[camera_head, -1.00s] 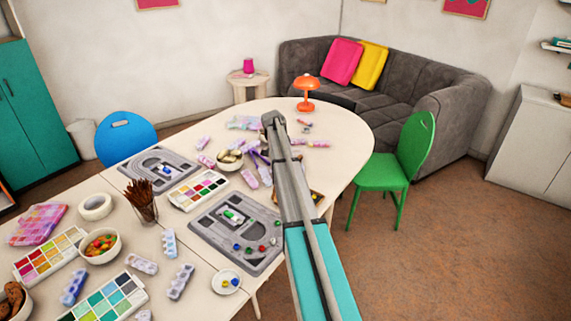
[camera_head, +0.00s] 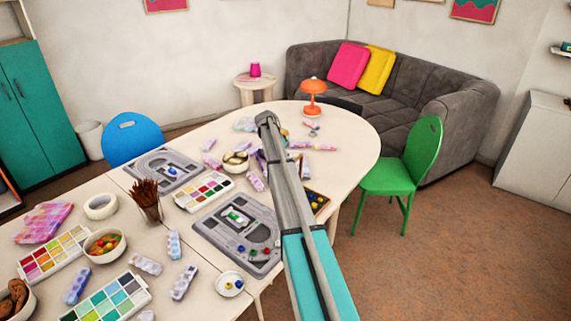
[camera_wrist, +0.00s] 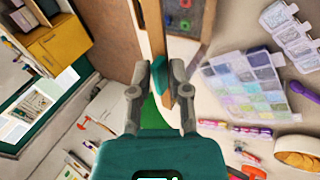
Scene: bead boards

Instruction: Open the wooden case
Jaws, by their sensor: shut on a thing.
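The wooden case (camera_head: 319,203) lies on the table, partly hidden behind my arm in the head view. Part of its dark inside shows there, with small coloured pieces in it. In the wrist view the dark inside (camera_wrist: 184,14) shows at the top, with a few coloured pieces. A wooden panel (camera_wrist: 155,30), seen nearly edge-on, stands beside it and looks like the lid. My gripper (camera_wrist: 161,82) is shut on this panel, one finger on each side. In the head view my arm hides the gripper.
The table (camera_head: 345,150) is crowded on the left with a grey bead board (camera_head: 212,236), paint sets and bowls. An orange lamp (camera_head: 313,93) stands at its far end. A green chair (camera_head: 405,165) is close on the right. A bead organiser (camera_wrist: 245,85) lies near my gripper.

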